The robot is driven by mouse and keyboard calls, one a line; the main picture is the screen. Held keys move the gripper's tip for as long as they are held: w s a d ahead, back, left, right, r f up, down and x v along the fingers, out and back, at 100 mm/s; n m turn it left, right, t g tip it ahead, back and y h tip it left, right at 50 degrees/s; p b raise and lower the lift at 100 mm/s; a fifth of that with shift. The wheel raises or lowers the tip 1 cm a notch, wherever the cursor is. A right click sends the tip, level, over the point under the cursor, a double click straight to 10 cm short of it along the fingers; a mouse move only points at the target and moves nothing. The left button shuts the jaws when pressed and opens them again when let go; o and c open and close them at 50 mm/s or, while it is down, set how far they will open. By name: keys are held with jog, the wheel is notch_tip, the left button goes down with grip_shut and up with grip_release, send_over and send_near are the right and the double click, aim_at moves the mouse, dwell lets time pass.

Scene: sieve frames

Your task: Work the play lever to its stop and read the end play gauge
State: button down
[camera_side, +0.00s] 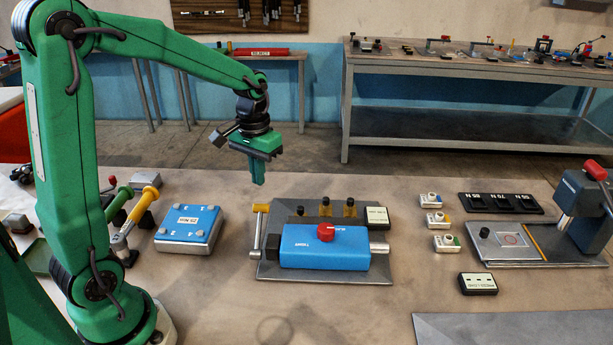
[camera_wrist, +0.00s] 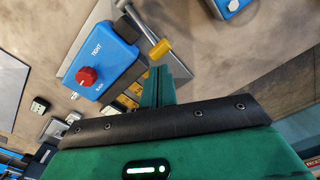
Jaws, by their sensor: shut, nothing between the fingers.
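A blue block (camera_side: 302,259) with a red knob (camera_side: 326,231) on top sits on a grey metal plate (camera_side: 268,272). A metal lever (camera_side: 257,232) with a yellow grip (camera_side: 261,208) stands at the plate's left edge. In the wrist view the yellow grip (camera_wrist: 160,49) lies just beyond my fingertips, with the blue block (camera_wrist: 110,60) to its left. My gripper (camera_side: 258,183) is shut and empty, above and behind the lever, apart from it. A small white-faced panel (camera_side: 377,217) is at the plate's back right; I cannot tell whether it is the end play gauge.
A blue box (camera_side: 189,228) and yellow-handled tool (camera_side: 144,200) are to the left. Small white units (camera_side: 434,221) and a press fixture (camera_side: 580,205) are to the right. Bare bench lies in front of the plate.

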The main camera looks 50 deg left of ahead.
notch_tip(320, 180, up, 3)
dwell(0.4)
jog(key=s+d+r+m+t, duration=0.1)
jog(key=s+d+r+t, duration=0.1)
jog(key=s+d, duration=0.2)
jog(key=s+d+r+m+t, duration=0.2)
jog(key=s+d+r+t, duration=0.1)
jog(key=s, duration=0.7)
jog(key=shift+s+d+r+t, duration=0.3)
jog(key=shift+s+d, duration=0.1)
jog(key=shift+d, duration=0.15)
dwell(2.1)
